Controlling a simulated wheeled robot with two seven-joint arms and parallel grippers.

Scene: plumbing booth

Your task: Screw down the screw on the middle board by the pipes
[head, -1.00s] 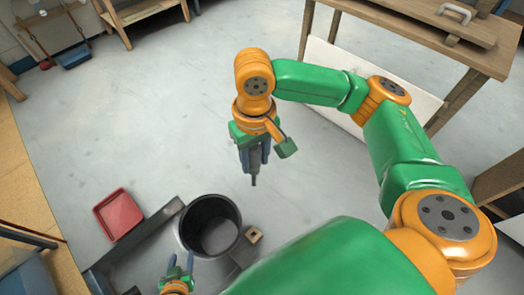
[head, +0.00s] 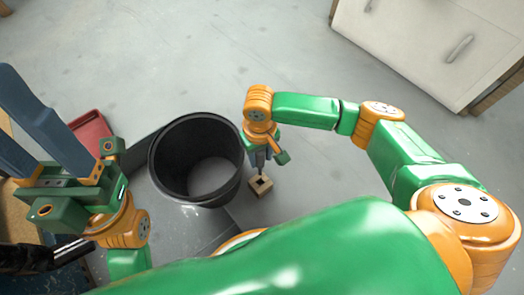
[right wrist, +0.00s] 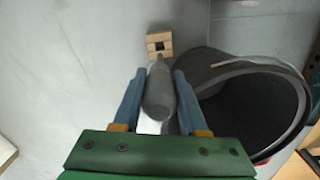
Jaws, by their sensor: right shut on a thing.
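My right gripper (head: 262,150) is shut on a grey elongated tool, which looks like a screwdriver and points down. In the right wrist view the tool (right wrist: 159,92) lies between the blue fingers of the gripper (right wrist: 161,85). Its far end is towards a small wooden block with a square hole (right wrist: 159,43). In the head view this block (head: 261,186) is just below the tool's tip; I cannot tell whether they touch. My left gripper (head: 14,112) is at the left edge, its blue fingers apart and nothing seen between them. No screw, board or pipes can be made out.
A large black bucket (head: 160,160) stands close to the left of the right gripper and the block. A red tray (head: 90,133) is behind the left gripper. A white-fronted cabinet (head: 430,45) stands at the top right. The grey floor between is clear.

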